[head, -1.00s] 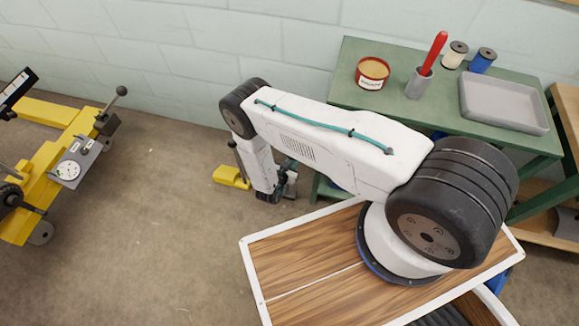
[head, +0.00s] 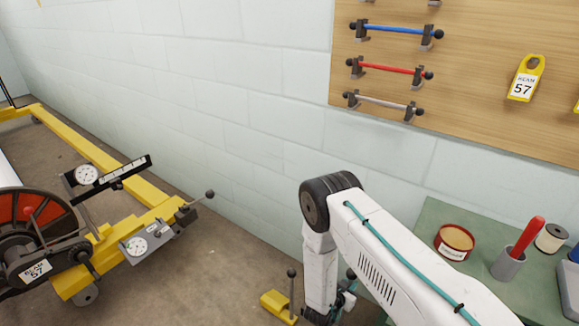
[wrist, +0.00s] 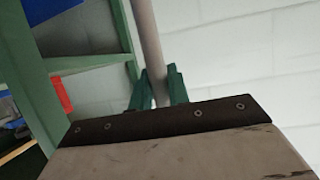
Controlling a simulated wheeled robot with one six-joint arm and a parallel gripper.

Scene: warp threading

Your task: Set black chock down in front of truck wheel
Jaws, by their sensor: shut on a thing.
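My gripper (head: 344,296) is low in the head view, partly behind my arm. In the wrist view its green fingers (wrist: 158,90) are shut on a thin pale post (wrist: 149,45), which looks like the black chock's handle. A dark knob and dark part at the gripper seem to belong to that chock (head: 315,318); its base is mostly hidden, and I cannot tell whether it touches the floor. A yellow chock (head: 278,305) with an upright knobbed handle stands just left of the gripper. The yellow truck (head: 75,283) is further left, with a small grey truck wheel (head: 86,295) under its near corner.
The truck carries a beam tagged 57 (head: 36,270) and dial gauges. Bare floor (head: 200,285) lies between truck and gripper. A pale block wall (head: 250,100) runs behind. A green table (head: 440,220) with a tin and red-handled tool stands right. A pegboard hangs above.

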